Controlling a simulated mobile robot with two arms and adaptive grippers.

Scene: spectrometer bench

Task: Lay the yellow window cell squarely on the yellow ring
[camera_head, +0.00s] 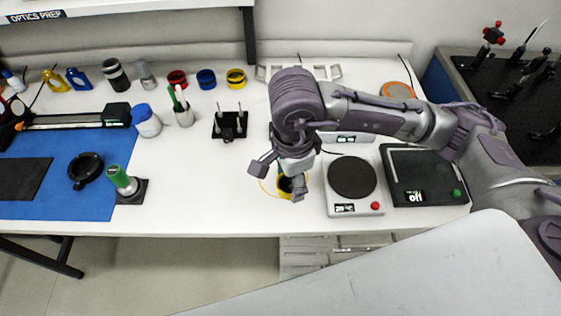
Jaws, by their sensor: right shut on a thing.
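My right gripper (280,180) reaches down over the front middle of the white table. It is shut on the yellow window cell (286,184), a short yellow piece with a dark middle, partly hidden by the fingers. A thin yellow ring (263,186) shows on the table top just left of the cell; the rest of it is hidden by my gripper and the cell. I cannot tell whether the cell touches the table or how squarely it lies over the ring. My left gripper is not in view.
Red (177,79), blue (206,79) and yellow (236,78) short cylinders stand in a row at the back. A round-topped hotplate (353,178) stands close to the right. A black stand with pegs (229,125) is behind left.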

